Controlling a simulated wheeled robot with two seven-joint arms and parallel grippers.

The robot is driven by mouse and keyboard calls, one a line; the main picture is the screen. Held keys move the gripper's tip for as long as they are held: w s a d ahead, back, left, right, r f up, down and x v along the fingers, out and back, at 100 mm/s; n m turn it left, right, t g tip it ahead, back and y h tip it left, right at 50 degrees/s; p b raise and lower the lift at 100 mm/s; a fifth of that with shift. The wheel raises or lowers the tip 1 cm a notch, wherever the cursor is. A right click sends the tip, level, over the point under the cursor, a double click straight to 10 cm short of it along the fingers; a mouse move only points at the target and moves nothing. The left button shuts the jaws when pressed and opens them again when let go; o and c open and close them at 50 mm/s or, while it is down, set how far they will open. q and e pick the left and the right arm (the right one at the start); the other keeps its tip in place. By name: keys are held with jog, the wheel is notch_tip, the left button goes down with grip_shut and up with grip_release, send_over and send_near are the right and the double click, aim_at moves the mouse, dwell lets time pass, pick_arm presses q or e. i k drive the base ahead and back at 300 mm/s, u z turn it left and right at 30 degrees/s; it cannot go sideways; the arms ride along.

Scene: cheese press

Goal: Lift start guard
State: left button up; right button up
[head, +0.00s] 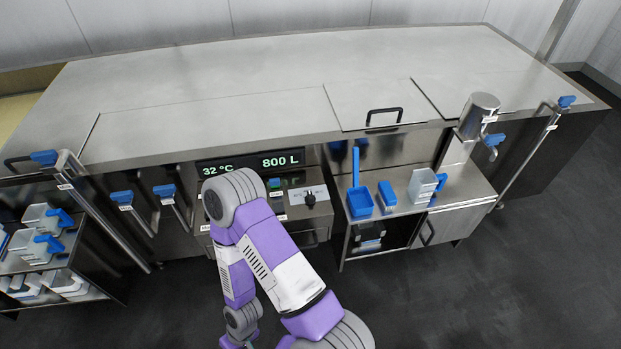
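The control panel (307,221) is on the front of the steel vat, below the green displays reading 32 °C and 800 L (280,161). A black knob (310,201) sits on a white label plate on it. A small green and dark part (275,184) shows just left of the plate. I cannot make out the start guard for certain; my arm covers the panel's left part. This purple and grey arm rises from the bottom, bends in front of the panel and runs back down. Its gripper is not visible at the bottom edge. My other arm is out of view.
A steel side bench at right holds a blue scoop (359,196), a blue brush (387,193) and a clear jug (422,185). Blue-handled valves (165,190) stick out left of the panel. A rack of jugs (40,247) stands at far left. The vat lid (381,104) is closed.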

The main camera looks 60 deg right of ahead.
aim_at(273, 181)
jog(key=z, duration=1.6)
